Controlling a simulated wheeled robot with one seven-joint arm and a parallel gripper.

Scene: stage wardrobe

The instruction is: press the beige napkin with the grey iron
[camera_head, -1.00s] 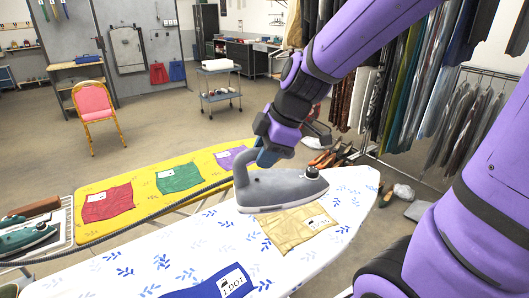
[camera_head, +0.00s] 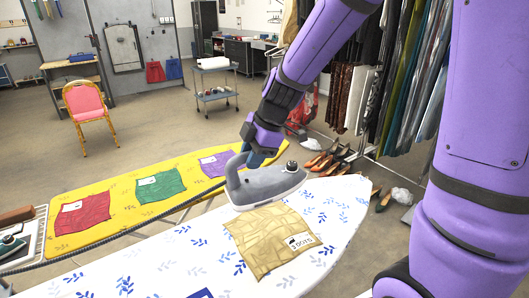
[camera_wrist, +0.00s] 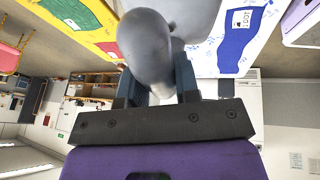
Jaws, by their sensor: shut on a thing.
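My gripper (camera_head: 260,156) is shut on the handle of the grey iron (camera_head: 264,187). In the wrist view, my gripper's fingers (camera_wrist: 158,88) clasp the iron's rounded grey handle (camera_wrist: 148,48). I cannot tell whether the sole touches the cloth.
A yellow board (camera_head: 110,195) behind holds red (camera_head: 82,214), green (camera_head: 160,185) and purple (camera_head: 215,164) napkins. A blue napkin (camera_wrist: 238,45) lies on the white board. The iron's dark cord trails left. Shoes (camera_head: 325,160) and hanging clothes stand at the right.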

